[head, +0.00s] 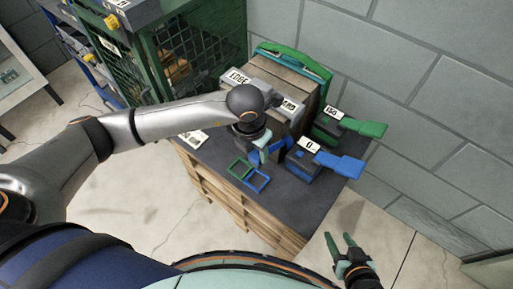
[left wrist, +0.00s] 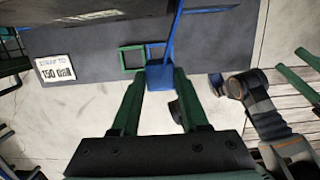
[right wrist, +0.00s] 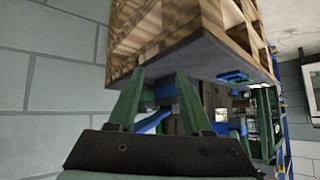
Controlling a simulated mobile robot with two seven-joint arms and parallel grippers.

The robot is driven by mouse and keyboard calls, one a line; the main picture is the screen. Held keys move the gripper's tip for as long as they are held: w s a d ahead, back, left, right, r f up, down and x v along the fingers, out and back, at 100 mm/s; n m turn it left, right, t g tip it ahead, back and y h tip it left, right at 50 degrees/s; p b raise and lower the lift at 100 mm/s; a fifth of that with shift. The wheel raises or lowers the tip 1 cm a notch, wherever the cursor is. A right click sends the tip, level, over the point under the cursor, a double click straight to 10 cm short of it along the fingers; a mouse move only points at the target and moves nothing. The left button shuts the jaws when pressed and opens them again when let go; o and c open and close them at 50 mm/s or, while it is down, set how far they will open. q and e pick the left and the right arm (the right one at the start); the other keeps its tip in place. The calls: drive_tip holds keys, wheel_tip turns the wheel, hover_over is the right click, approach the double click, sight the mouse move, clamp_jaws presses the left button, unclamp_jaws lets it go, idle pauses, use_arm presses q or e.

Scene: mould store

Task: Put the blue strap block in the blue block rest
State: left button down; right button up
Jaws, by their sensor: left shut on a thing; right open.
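The blue strap block (left wrist: 160,78) is between the fingertips of my left gripper (left wrist: 155,86), which is shut on it. A blue strap (left wrist: 177,25) runs from the block up the left wrist view. The blue block rest (head: 257,181) is a square blue outline on the dark table top, right of a similar green outline (head: 239,168). In the left wrist view the block partly covers the blue rest (left wrist: 154,45); its height above the table is unclear. In the head view my left gripper (head: 262,152) is just behind the rest. My right gripper (head: 342,247) is open and empty, off the table.
A blue-handled box marked 0 (head: 304,166) and a green-handled box (head: 328,130) stand on the right of the table (head: 222,150). Grey blocks, one marked EDGE (head: 236,78), sit by a green-strapped wooden stack. A green mesh cage (head: 190,60) stands behind left; a card (left wrist: 56,69) lies left.

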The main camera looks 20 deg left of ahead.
use_arm(q)
drive_tip(key=shift+f+b, duration=0.95)
drive_tip(key=shift+f, duration=0.65)
wheel_tip(320, 180, down, 2)
drive_tip(key=shift+b, duration=0.75)
wheel_tip(320, 180, down, 4)
drive_tip(key=b, duration=0.3)
drive_tip(key=shift+r, duration=0.2)
drive_tip(key=shift+f+b, duration=0.3)
use_arm(e)
drive_tip(key=f, duration=0.3)
drive_tip(key=d+f, duration=0.1)
drive_tip(key=f, duration=0.1)
drive_tip(key=shift+f, duration=0.2)
drive_tip(key=shift+a, duration=0.1)
